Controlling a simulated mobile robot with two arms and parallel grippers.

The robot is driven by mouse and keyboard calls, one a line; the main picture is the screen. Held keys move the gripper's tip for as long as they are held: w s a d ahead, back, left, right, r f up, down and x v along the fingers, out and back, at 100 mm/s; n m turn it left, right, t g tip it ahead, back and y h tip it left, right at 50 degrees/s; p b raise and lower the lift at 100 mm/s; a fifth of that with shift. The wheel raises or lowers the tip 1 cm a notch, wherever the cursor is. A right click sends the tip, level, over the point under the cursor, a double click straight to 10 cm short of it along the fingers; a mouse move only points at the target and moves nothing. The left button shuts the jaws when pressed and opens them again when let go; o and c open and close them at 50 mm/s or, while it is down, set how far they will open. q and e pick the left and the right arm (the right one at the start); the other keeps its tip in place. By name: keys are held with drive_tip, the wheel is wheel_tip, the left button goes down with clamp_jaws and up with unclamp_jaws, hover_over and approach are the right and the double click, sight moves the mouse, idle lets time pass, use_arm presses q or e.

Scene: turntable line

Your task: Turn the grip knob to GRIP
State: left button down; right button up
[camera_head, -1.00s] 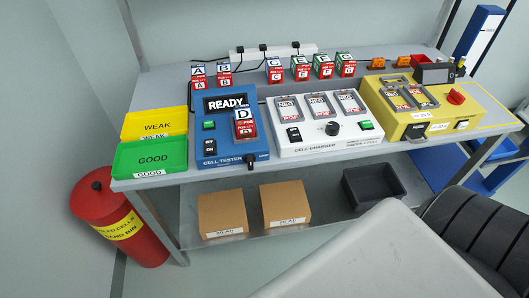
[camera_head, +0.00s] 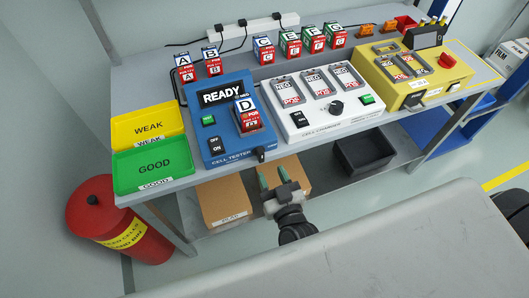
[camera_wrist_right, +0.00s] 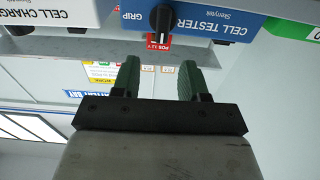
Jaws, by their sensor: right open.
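The grip knob (camera_head: 261,154) is a small black knob on the front edge of the blue cell tester (camera_head: 203,162). A cell marked D (camera_head: 247,116) lies in the tester, whose display reads READY. My right gripper (camera_head: 273,175) is open and empty, in front of and below the knob, apart from it. In the right wrist view its two green fingers (camera_wrist_right: 160,66) stand apart, with the knob beyond the gap. My left gripper is out of view.
The white cell charger (camera_head: 325,122) stands right of the tester, the yellow machine (camera_head: 420,85) farther right. Green (camera_head: 155,168) and yellow (camera_head: 146,127) trays lie left.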

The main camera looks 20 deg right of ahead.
sight(262, 155)
drive_tip(key=w, duration=0.6)
drive_tip(key=shift+w+a, duration=0.15)
drive_tip(key=shift+w, duration=0.25)
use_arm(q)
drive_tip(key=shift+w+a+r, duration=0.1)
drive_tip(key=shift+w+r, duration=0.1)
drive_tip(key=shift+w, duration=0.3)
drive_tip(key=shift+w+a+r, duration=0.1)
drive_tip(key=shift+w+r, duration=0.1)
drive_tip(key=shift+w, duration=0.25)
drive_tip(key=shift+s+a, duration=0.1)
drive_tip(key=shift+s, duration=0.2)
use_arm(e)
clamp_jaws()
